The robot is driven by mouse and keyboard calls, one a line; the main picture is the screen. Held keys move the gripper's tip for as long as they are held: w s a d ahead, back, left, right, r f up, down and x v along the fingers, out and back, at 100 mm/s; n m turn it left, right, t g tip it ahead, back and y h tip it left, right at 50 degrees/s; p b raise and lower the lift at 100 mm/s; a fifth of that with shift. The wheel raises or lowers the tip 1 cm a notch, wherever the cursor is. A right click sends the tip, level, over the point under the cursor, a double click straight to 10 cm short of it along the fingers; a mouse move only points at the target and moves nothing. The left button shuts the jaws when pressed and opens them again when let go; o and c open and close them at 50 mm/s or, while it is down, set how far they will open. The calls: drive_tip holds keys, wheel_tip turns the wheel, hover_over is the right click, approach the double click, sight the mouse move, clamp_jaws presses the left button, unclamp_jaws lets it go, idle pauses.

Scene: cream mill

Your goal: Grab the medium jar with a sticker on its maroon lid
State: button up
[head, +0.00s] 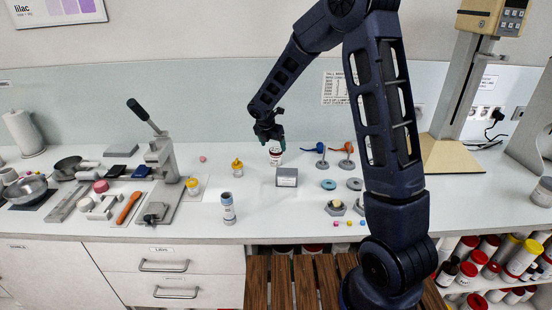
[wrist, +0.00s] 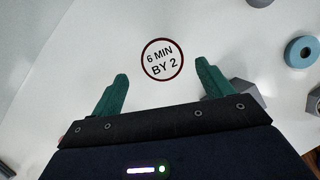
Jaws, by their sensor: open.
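The jar (wrist: 162,60) shows from above in the wrist view as a round white sticker reading "6 MIN BY 2", ringed by a thin maroon lid edge. In the head view the jar (head: 276,158) is a small white and dark red container standing upright on the counter, its top close under my gripper (head: 270,136). My gripper (wrist: 162,74) is open, its two green fingers spread and empty. The lid lies ahead of and between the fingertips in the wrist view, with no visible contact. The jar's sides are hidden in that view.
A grey box (head: 287,177) stands just in front of the jar. Blue (head: 321,155) and orange (head: 346,155) tools stand to its right, near grey and teal discs (head: 328,184). A yellow-capped bottle (head: 237,167) stands left, with clear counter between.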

sight(276, 150)
drive_tip(key=shift+x, duration=3.55)
drive_tip(key=shift+d+r, duration=0.1)
drive_tip(key=shift+d, duration=0.1)
drive_tip(key=shift+c, duration=0.2)
drive_tip(key=c, duration=1.1)
